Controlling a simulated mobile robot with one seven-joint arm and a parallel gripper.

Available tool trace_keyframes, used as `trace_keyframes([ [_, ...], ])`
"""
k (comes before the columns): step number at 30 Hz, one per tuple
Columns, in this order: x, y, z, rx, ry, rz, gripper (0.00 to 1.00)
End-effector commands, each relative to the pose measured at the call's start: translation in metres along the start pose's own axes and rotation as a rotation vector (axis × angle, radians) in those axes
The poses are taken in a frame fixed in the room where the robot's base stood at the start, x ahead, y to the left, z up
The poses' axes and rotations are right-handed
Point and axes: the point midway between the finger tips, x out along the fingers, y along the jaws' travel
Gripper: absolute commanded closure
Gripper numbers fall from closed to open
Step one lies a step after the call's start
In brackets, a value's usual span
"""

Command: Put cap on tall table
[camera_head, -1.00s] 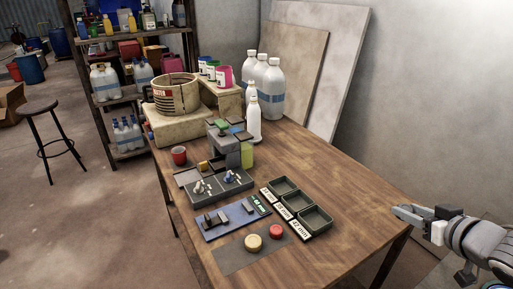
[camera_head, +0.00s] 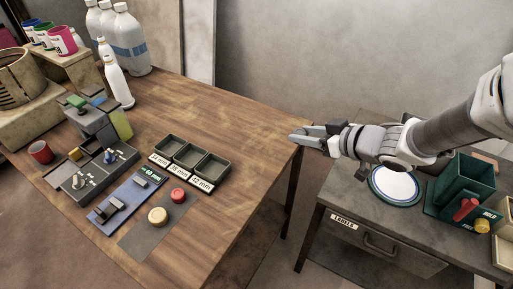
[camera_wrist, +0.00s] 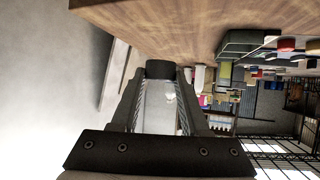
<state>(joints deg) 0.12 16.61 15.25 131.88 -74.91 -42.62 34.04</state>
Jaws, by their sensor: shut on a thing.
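My gripper (camera_head: 300,137) is at the right edge of the wooden table (camera_head: 222,120), pointing left toward it. In the wrist view, my gripper (camera_wrist: 162,78) is shut on a small dark cap (camera_wrist: 161,69), held between the fingertips. The cap cannot be told apart clearly in the head view. In the wrist view, the wooden tabletop (camera_wrist: 170,22) shows across the top. The held cap appears apart from the tabletop, though its exact height is unclear.
The table bears three green trays (camera_head: 188,158), a blue board (camera_head: 127,201), a yellow disc (camera_head: 157,215), a red disc (camera_head: 178,195) and white bottles (camera_head: 130,40). The wooden table's right part is clear.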

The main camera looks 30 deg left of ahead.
Motion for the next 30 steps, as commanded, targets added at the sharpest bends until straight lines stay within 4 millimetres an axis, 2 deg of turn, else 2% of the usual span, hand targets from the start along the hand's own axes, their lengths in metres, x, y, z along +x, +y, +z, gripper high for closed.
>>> trace_keyframes([
  [1, 0.017, -0.009, 0.007, -0.004, 0.001, -0.007, 1.0],
  [3, 0.035, -0.017, 0.01, -0.003, 0.0, -0.007, 1.0],
  [10, 0.08, -0.04, 0.013, -0.002, 0.001, -0.004, 1.0],
  [17, 0.094, -0.047, 0.014, 0.001, 0.0, -0.001, 1.0],
  [25, 0.111, -0.047, 0.046, 0.001, -0.002, -0.002, 1.0],
  [30, 0.111, -0.047, 0.046, 0.0, 0.001, 0.0, 1.0],
])
